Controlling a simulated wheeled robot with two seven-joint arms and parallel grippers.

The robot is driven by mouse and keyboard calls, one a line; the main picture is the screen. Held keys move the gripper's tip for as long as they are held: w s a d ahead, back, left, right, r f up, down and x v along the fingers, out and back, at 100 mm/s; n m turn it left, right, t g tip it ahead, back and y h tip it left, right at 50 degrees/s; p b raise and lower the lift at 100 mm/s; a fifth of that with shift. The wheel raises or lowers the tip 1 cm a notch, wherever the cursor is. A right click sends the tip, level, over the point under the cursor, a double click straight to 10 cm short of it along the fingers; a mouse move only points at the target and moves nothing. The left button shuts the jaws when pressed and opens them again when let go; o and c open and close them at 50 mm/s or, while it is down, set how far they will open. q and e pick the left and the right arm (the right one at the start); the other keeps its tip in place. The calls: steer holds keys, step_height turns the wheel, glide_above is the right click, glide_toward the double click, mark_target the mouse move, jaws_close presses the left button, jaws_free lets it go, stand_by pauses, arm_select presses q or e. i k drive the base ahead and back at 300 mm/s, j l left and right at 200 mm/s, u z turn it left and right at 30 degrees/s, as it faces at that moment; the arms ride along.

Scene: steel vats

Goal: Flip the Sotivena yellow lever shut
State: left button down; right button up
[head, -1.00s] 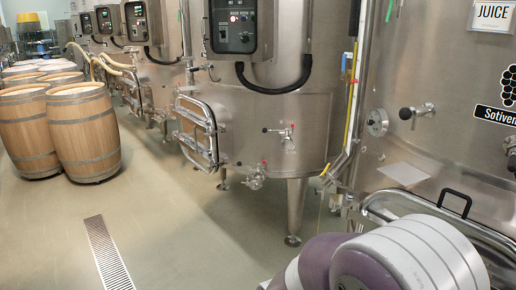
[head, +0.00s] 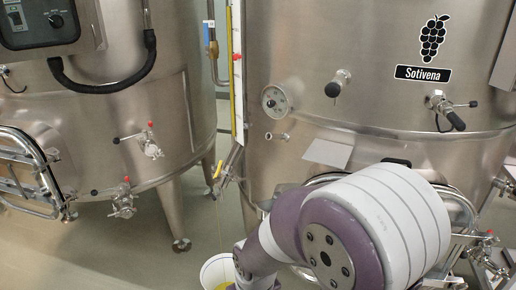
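The Sotivena vat is the large steel tank (head: 370,105) with the grape label and name plate (head: 423,73). The small yellow lever (head: 217,169) is at the foot of the sight tube (head: 238,75) on the vat's left side. A thin yellowish stream (head: 220,225) falls below it towards a white bucket (head: 212,268), which has yellow showing inside. One of my purple and white arms fills the lower middle and covers part of the bucket and the vat's lower front. Neither of my grippers shows.
Another steel vat (head: 110,110) stands at the left, with red-tipped valves (head: 122,200) and a hatch frame (head: 30,170) facing the floor space. Its leg (head: 174,215) is left of the bucket. Valve handles (head: 450,110) stick out from the Sotivena vat. Floor (head: 110,262) is clear at lower left.

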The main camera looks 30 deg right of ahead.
mark_target(218, 169)
steer(key=i+j+z, duration=0.15)
steer(key=i+z, duration=0.3)
steer(key=i+j+z, duration=0.25)
steer(key=z, duration=0.2)
steer(key=i+j+z, duration=0.25)
steer(key=j+z, duration=0.2)
